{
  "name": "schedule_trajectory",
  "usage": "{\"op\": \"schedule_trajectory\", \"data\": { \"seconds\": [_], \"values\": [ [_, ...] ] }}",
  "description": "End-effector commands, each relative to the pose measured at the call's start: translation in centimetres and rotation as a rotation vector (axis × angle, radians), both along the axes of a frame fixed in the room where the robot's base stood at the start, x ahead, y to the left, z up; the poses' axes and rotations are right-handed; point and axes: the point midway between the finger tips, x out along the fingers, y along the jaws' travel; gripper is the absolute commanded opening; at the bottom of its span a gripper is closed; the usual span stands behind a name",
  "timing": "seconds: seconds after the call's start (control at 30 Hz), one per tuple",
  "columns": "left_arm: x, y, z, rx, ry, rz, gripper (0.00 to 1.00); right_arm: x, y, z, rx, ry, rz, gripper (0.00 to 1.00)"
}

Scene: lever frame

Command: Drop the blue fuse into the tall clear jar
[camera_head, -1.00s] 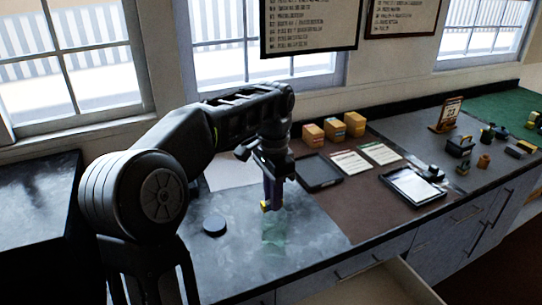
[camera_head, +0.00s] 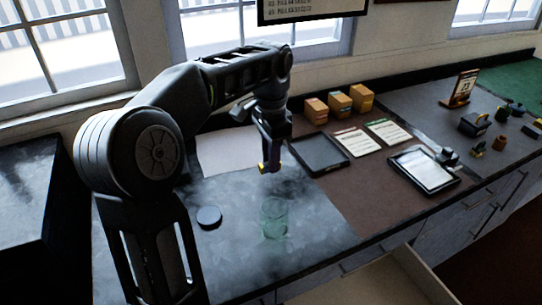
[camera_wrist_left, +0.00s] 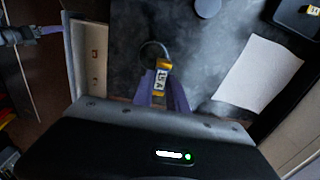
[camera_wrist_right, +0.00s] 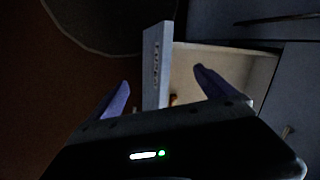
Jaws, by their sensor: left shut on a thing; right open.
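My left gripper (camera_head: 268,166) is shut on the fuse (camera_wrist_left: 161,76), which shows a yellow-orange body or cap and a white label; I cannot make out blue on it. The tall clear jar (camera_head: 273,219) stands upright on the grey part of the counter, with a greenish tint. The gripper and fuse are above the jar's rim, apart from it. In the left wrist view the jar's round rim (camera_wrist_left: 152,48) shows just beyond the fuse, partly hidden by it. My right gripper (camera_wrist_right: 161,77) is open and empty, over an open drawer.
A dark round disc (camera_head: 208,217) lies left of the jar. A white sheet (camera_head: 228,152), a black tray (camera_head: 319,154) and a tablet (camera_head: 424,171) lie further back. Yellow-orange boxes (camera_head: 339,103) stand by the wall. The open drawer (camera_head: 395,280) juts out in front.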

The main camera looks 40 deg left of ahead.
Motion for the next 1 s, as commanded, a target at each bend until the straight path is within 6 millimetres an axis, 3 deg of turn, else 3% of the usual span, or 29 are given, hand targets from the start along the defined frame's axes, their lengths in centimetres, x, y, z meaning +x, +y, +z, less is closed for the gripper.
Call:
{"op": "schedule_trajectory", "data": {
  "seconds": [0.6, 0.97, 1.0],
  "values": [
    [0.0, 0.0, -5.5, 0.0, 0.002, 0.0, 0.0, 0.0, 0.0, 0.0, 0.0, 0.0, 0.001, 0.94],
    [0.0, 0.0, -5.9, 0.0, 0.001, 0.0, 0.0, 0.0, 0.0, 0.0, 0.0, 0.0, 0.001, 0.94],
    [0.0, 0.0, -5.9, 0.0, 0.001, 0.0, 0.21, 0.0, 0.0, 0.0, 0.0, 0.0, 0.001, 0.94]
  ]
}}
